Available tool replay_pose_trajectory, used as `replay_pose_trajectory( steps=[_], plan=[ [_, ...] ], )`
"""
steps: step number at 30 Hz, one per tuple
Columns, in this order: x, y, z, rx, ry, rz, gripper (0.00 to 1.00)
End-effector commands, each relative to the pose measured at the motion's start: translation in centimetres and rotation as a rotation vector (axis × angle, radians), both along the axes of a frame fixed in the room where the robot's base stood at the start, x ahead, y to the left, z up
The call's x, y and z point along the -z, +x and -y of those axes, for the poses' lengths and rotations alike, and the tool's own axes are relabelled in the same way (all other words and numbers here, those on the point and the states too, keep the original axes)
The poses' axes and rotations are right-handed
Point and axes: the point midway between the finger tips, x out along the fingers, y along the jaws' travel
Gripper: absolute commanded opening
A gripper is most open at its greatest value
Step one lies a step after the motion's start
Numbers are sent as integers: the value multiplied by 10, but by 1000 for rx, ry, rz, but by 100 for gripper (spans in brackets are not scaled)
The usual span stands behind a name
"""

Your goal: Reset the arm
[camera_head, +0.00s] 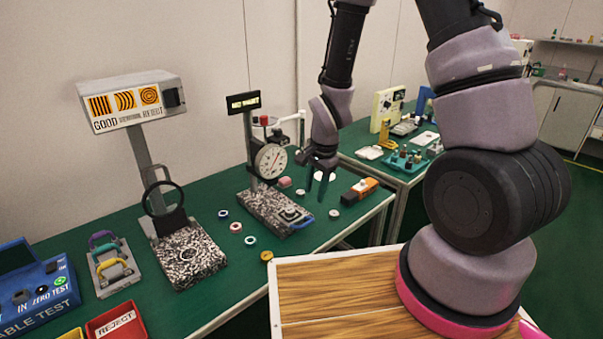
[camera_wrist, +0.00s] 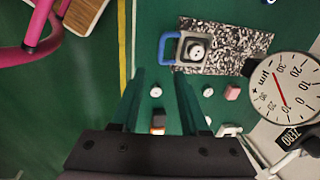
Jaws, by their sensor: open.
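My gripper (camera_head: 318,183) is open and empty. It hangs above the green bench in the head view, to the right of the dial gauge (camera_head: 271,161). In the wrist view my two fingers (camera_wrist: 160,100) point over the bench edge, spread apart. My arm reaches from the upper right of the head view and bends down to the gripper.
A speckled stone base (camera_head: 272,209) carries the gauge stand and a blue-handled piece (camera_wrist: 170,48). Left are a GOOD/REJECT sign (camera_head: 130,100), a handle rack (camera_head: 108,265), a blue tester (camera_head: 38,290) and a red REJECT bin (camera_head: 117,322). A second bench (camera_head: 375,140) stands behind right.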

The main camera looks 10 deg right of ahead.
Motion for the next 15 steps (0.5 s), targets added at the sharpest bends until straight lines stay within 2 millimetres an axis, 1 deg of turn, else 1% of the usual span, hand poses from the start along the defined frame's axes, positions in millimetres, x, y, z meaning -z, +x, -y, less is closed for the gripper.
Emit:
replay_pose_trajectory(
  steps=[2,5,6,8,9,11,12,14,15],
  plan=[
    [-19,6,4,-14,3,25,45],
    [-57,14,13,-52,5,69,45],
    [-75,16,18,-71,5,89,45],
    [-103,17,26,-104,3,121,45],
    [-121,17,31,-125,1,142,45],
    [-147,15,39,-156,-3,172,45],
    [-164,12,45,-178,-7,193,45],
    [-189,7,53,-209,-12,224,45],
    [-205,2,59,-229,-17,244,45]
  ],
)
